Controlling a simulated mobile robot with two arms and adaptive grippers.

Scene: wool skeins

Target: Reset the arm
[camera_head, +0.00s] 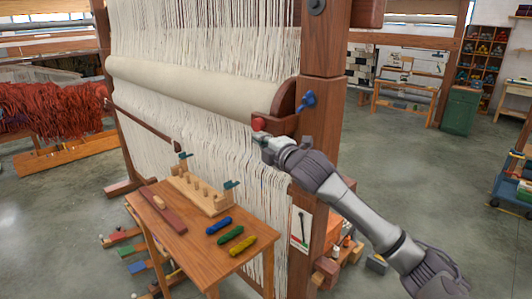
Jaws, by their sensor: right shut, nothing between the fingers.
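My right arm comes in from the lower right, and its gripper (261,138) is shut with nothing in it. The gripper is in front of the loom's hanging warp threads (200,125), just below a red knob (258,123); I cannot tell whether they touch. It is up and to the right of a small wooden table (170,243). On the table lie a blue skein (218,225), a green skein (230,235) and a yellow skein (242,247) side by side. My left gripper is not in view.
The loom's thick wooden post (322,110) stands right behind my right arm, with a blue handle (308,99) on it. A pegged wooden rack (200,193) stands on the table. A green cabinet (459,111) is far right. The grey floor (400,160) between is mostly clear.

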